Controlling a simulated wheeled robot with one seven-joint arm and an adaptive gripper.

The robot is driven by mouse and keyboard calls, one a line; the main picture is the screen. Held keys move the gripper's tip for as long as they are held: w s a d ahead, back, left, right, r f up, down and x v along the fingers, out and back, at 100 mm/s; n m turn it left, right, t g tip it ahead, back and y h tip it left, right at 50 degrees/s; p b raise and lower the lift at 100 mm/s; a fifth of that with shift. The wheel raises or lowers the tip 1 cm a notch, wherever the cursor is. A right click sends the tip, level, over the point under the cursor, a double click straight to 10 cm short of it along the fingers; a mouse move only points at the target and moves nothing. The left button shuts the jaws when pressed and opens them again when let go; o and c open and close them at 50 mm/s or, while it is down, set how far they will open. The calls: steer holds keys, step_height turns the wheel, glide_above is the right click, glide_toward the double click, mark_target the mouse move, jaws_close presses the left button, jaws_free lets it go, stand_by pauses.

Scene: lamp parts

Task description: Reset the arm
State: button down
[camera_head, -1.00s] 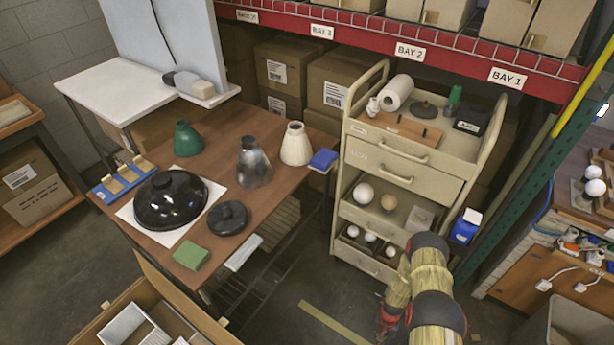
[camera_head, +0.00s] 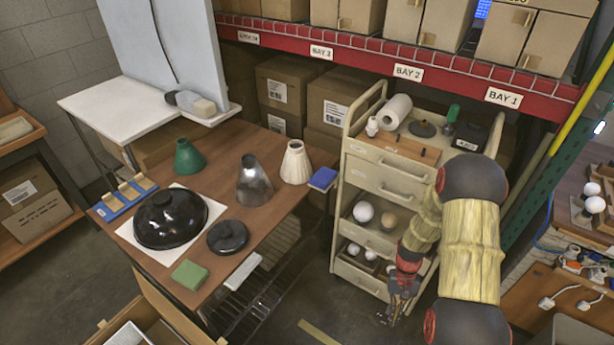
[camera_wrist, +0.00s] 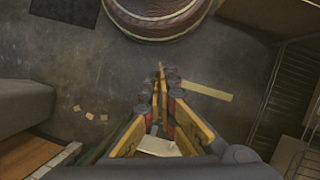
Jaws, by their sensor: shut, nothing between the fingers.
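My gripper (camera_head: 393,308) hangs low in front of the cream drawer cart in the head view, pointing down at the floor. In the wrist view my gripper (camera_wrist: 160,75) has its fingers together over the dark floor, with nothing between them. My arm rises from it on the right side of the head view and bends over in front of the cart's right part.
A brown table (camera_head: 262,222) on the left holds lamp parts, including a black dome (camera_head: 170,218), a green shade (camera_head: 188,157) and a white shade (camera_head: 295,163). The cart (camera_head: 372,205) holds bulbs in open drawers. An open box (camera_head: 125,335) stands front left.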

steer(key=s+a+r+n+t, duration=0.1)
steer(key=s+a+r+t, duration=0.2)
steer(key=r, duration=1.3)
steer(key=s+a+r+n+t+p, duration=0.1)
steer(key=s+a+r+t, duration=0.2)
steer(key=r, duration=1.4)
steer(key=s+a+r+n+t, duration=0.1)
steer(key=s+a+r+t, duration=0.2)
steer(key=s+r, duration=0.5)
step_height(320, 180, up, 9)
steer(key=shift+s+a+f+t+h+p, duration=0.2)
steer(key=shift+a+t+h+p, duration=0.2)
steer(key=shift+t, duration=0.2)
steer(key=c, duration=2.3)
jaws_free()
